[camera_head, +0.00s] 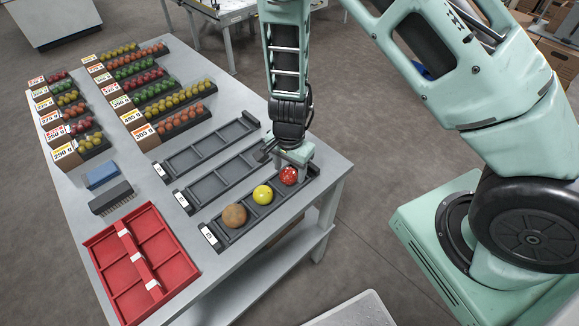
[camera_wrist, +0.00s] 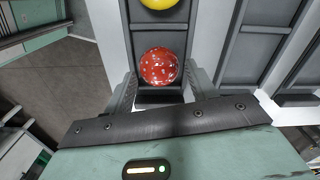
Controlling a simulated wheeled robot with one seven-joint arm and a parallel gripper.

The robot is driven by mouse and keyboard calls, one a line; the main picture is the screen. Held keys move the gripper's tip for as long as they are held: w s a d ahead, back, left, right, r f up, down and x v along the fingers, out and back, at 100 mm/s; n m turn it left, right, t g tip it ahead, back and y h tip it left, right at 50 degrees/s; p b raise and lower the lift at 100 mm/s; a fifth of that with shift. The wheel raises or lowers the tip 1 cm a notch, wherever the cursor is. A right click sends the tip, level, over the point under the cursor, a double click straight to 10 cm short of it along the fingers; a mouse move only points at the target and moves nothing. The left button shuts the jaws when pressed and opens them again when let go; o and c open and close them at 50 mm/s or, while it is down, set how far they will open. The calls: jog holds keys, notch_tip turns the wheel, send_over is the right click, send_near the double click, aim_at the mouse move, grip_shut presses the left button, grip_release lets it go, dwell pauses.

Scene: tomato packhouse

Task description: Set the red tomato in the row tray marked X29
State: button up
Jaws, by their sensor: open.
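The red tomato (camera_head: 289,176), speckled with pale spots, sits in the right end of the nearest dark row tray (camera_head: 228,243). It also shows in the wrist view (camera_wrist: 160,67). A yellow tomato (camera_head: 263,195) and a brownish-orange one (camera_head: 234,215) lie in the same tray. My gripper (camera_head: 288,168) is open, pointing down at the red tomato, with one finger on each side of it in the wrist view; I cannot tell whether they touch it. A middle row tray (camera_head: 199,204) and a far row tray (camera_head: 176,174) are empty. Their white end labels are too small to read.
A red divided crate (camera_head: 105,262) stands at the table's front left. A blue block (camera_head: 102,175) and a dark brush-like block (camera_head: 111,197) lie behind it. Several labelled boxes of small tomatoes (camera_head: 180,121) fill the back of the table.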

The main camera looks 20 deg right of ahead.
jog(key=shift+r, duration=0.1)
jog(key=shift+r+p, duration=1.7)
jog(key=shift+p, duration=0.1)
jog(key=o, duration=0.5)
jog(key=shift+c, duration=1.4)
jog(key=shift+r, duration=0.1)
